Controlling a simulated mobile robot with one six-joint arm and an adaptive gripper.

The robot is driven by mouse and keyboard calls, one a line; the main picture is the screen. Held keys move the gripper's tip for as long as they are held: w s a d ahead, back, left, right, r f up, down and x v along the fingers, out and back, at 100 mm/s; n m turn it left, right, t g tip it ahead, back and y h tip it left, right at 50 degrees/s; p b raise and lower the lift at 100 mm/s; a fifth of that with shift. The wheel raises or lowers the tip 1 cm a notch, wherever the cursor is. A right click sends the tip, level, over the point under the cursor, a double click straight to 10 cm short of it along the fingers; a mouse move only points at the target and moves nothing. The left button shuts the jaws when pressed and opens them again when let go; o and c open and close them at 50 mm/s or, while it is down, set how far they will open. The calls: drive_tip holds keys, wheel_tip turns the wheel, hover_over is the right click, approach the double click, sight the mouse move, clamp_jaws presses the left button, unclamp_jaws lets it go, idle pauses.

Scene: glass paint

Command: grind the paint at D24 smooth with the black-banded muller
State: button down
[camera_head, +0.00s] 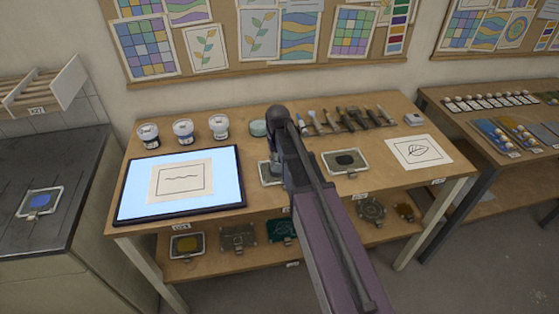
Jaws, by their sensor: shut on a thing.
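My arm reaches over the middle of the wooden workbench. My gripper (275,158) points down at its end over a glass slab (266,180), of which only the left part shows. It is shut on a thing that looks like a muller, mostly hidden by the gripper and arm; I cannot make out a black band. I cannot tell whether it touches the slab. Any paint on this slab is hidden. A second slab (329,169) with a dark paint patch (345,159) lies to the right of my arm. I cannot read which label is D24.
A lit light panel (132,207) with a drawing lies at left, three jars (183,131) behind it. Several slabs, including a green one (281,231), lie on the lower shelf.

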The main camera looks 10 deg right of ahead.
drive_tip(key=shift+s, duration=0.1)
drive_tip(key=shift+s+a, duration=0.45)
drive_tip(key=shift+s, duration=0.1)
drive_tip(key=shift+s+d, duration=0.1)
idle(0.3)
drive_tip(key=shift+s+d, duration=0.4)
drive_tip(key=shift+s, duration=0.1)
drive_tip(key=shift+f, duration=0.1)
drive_tip(key=shift+d, duration=0.1)
drive_tip(key=shift+d, duration=0.9)
drive_tip(key=shift+w, duration=0.1)
